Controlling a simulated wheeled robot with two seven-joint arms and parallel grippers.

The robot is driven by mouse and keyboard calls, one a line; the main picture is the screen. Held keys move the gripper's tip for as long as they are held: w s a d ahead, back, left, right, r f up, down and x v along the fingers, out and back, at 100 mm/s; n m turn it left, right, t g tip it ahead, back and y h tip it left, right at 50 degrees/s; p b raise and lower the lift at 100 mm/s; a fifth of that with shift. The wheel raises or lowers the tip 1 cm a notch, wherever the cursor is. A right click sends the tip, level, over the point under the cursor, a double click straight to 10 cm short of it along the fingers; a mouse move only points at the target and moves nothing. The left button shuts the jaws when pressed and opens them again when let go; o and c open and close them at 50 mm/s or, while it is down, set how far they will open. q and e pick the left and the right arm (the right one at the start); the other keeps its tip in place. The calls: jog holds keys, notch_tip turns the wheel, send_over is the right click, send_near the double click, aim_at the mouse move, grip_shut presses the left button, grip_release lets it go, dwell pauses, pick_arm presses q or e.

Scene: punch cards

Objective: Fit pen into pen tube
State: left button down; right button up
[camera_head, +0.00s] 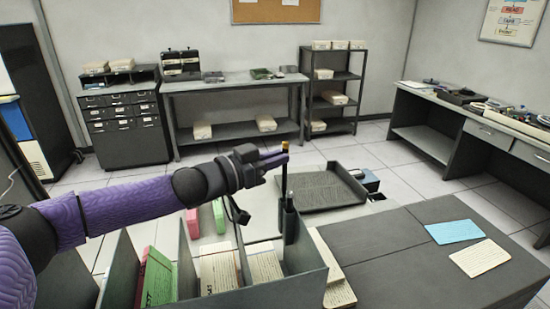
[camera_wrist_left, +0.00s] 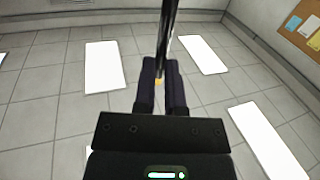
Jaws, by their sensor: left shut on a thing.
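My left gripper (camera_head: 284,158) reaches in from the left and is shut on a thin dark pen (camera_head: 284,182) with a yellow upper end. The pen hangs upright below the fingers, with its lower end at the mouth of the dark pen tube (camera_head: 289,226). I cannot tell whether the tip is inside. The tube stands upright by the right side of the divided card rack (camera_head: 245,299). In the left wrist view, the pen (camera_wrist_left: 166,35) runs away between the two fingers (camera_wrist_left: 160,80), its yellow end near them. My right gripper is out of view.
The rack holds green (camera_head: 157,280) and cream cards (camera_head: 217,270). A dark tray (camera_head: 322,188) lies behind the tube. Blue (camera_head: 455,231) and cream cards (camera_head: 480,258) lie on the grey desktop (camera_head: 400,270) at right, which is otherwise mostly clear.

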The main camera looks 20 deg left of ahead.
pick_arm(q)
jog(key=shift+f+b, duration=0.3)
jog(key=shift+f, duration=0.15)
jog(key=c, duration=0.6)
grip_release()
jog(key=b+v, duration=0.1)
jog(key=v, duration=0.9)
